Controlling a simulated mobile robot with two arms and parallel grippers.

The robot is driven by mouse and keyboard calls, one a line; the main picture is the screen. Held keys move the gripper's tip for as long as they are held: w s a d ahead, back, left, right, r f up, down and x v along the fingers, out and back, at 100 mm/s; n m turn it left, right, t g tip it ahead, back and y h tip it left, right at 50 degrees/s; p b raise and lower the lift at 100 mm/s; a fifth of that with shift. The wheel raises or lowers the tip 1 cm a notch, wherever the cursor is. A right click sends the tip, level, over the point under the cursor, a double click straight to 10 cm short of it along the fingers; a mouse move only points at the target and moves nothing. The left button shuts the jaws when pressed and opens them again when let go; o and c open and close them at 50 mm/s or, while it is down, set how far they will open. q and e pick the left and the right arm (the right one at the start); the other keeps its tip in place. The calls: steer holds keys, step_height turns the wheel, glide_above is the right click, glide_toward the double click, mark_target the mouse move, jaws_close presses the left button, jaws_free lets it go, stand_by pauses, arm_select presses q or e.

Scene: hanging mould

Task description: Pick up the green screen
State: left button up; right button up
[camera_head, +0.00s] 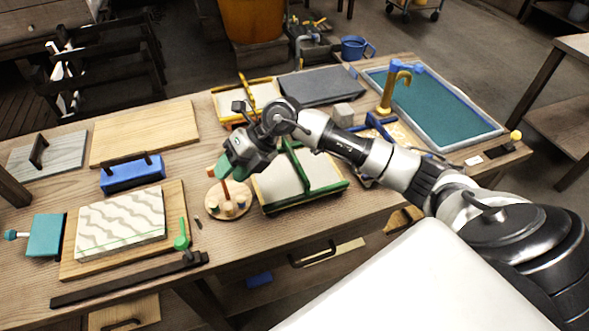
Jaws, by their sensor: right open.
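The green screen (276,186) is a pale panel in a green frame with a raised green bar. It lies flat on the wooden workbench, near the middle of the camera_head view. My right gripper (234,166) is open above the bench at the screen's upper left. My wrist and forearm pass over the screen's far edge and hide part of it. A small green piece (221,172) shows by the fingers, and I cannot tell whether they touch it. My left gripper is not in view.
A round wooden stand (217,208) with small pegs is left of the screen. A patterned board (120,223) and blue block (132,175) lie left.

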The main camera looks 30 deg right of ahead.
steer(key=w+d+m+g+h, duration=0.1)
steer(key=w+d+h, duration=0.1)
steer(key=d+h, duration=0.65)
steer(key=m+g, duration=0.1)
glide_above(295, 157)
steer(key=shift+d+r+h, duration=0.15)
steer(key=shift+r+h, duration=0.1)
steer(key=shift+r, duration=0.05)
step_height(295, 157, down, 5)
steer(key=shift+r+p, duration=0.15)
steer(key=shift+p, duration=0.2)
steer(key=shift+w+f+p, duration=0.1)
steer(key=shift+f+p, duration=0.55)
steer(key=shift+f, duration=2.25)
jaws_close()
